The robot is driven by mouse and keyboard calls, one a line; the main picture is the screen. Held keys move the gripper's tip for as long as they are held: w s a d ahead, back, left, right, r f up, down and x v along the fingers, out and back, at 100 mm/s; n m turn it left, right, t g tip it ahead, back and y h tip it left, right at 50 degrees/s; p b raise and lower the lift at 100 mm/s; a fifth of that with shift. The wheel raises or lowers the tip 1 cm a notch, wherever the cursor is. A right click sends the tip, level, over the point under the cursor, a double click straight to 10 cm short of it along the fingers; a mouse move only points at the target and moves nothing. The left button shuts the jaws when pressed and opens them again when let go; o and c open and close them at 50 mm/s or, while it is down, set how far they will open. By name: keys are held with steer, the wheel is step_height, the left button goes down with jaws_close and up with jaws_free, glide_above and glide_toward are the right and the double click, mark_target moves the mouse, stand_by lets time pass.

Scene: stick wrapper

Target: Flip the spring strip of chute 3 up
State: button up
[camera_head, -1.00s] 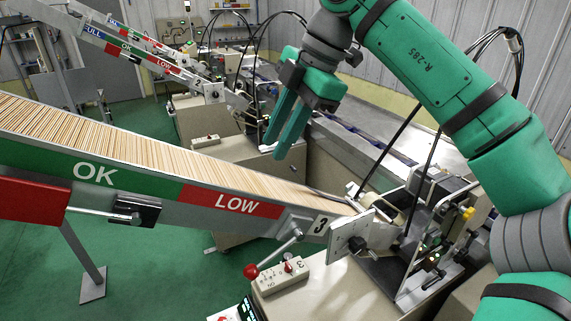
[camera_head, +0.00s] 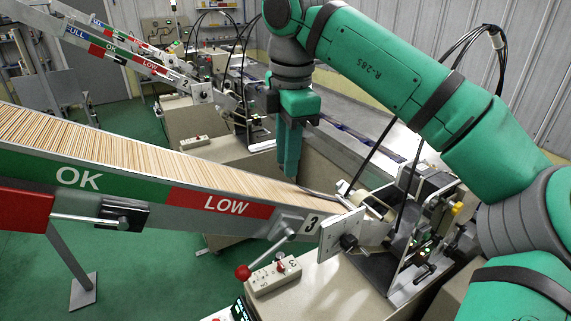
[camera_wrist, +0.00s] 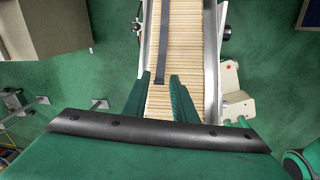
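Chute 3 (camera_head: 285,222) slopes down to the right, with OK and LOW bands on its side and sticks lying across it. The spring strip (camera_wrist: 164,45) is a dark narrow band along the middle of the chute in the wrist view, lying flat over the sticks as far as I can tell. In the head view only a thin dark line near the lower end may be it. My gripper (camera_head: 287,172) points straight down above the sticks. In the wrist view its two fingers (camera_wrist: 159,79) are apart, with the strip's near end seen between them. Contact cannot be told.
A red-knobbed lever (camera_head: 243,271) and a switch box (camera_head: 274,276) stand in front of the chute's lower end. The wrapper mechanism (camera_head: 430,240) crowds the right. Black cables hang behind it. Other chutes (camera_head: 135,55) stand at the back left.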

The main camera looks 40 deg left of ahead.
steer(key=shift+a+f, duration=0.15)
steer(key=shift+f, duration=1.05)
jaws_close()
steer(key=shift+w, duration=0.1)
stand_by(0.5)
